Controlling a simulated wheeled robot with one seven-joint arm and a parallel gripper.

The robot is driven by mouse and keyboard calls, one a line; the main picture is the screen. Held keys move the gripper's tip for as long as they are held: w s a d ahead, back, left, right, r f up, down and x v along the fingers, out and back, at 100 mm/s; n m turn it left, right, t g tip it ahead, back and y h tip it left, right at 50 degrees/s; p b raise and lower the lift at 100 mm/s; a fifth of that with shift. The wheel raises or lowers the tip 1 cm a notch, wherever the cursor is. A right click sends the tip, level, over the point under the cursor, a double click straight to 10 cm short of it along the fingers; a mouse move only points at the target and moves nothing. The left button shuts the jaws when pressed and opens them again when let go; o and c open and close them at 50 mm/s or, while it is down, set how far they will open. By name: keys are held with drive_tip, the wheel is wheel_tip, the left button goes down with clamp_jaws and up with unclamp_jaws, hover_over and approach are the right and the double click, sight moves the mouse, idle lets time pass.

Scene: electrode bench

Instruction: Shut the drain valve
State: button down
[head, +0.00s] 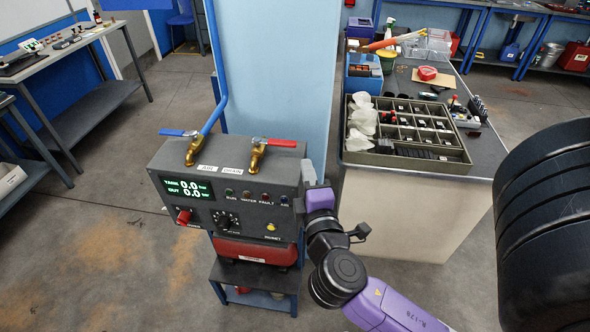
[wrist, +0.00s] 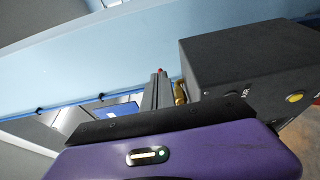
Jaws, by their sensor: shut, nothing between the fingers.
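The drain valve (head: 257,156) is a brass body on top of the dark grey control box (head: 240,212), above a small label that seems to read DRAIN. Its red lever (head: 281,142) points right, across the pipe line. My gripper (head: 307,164) is at the box's right end, just below and right of the lever tip, and shut with nothing in it. In the wrist view the shut fingers (wrist: 158,76) stand beside the box (wrist: 245,65). Contact with the lever cannot be told.
A second brass valve (head: 194,152) with a blue lever (head: 175,132) pointing left stands on the box's left, under a blue pipe (head: 213,90). The display (head: 187,188) reads 0.0 twice. A pale blue pillar (head: 275,75) rises behind. A bench with a compartment tray (head: 408,165) stands right.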

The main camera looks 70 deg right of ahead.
drive_tip(key=shift+s+b, duration=0.7)
drive_tip(key=shift+s, duration=1.95)
drive_tip(key=shift+w, duration=0.1)
drive_tip(key=w+a+f+t+y, duration=0.3)
drive_tip(key=a+y, duration=0.2)
drive_tip(key=a, duration=0.3)
drive_tip(key=w+a+f+t+y, duration=0.25)
drive_tip(key=a+y, duration=0.25)
drive_tip(key=a, duration=0.3)
drive_tip(key=s+a+f+m+y, duration=0.1)
drive_tip(key=s+a+m+y, duration=0.4)
drive_tip(key=s+a, duration=0.6)
drive_tip(key=shift+s+a+f+m+y, duration=0.15)
drive_tip(key=shift+s+a+m+y, duration=0.15)
drive_tip(key=shift+a+m, duration=0.1)
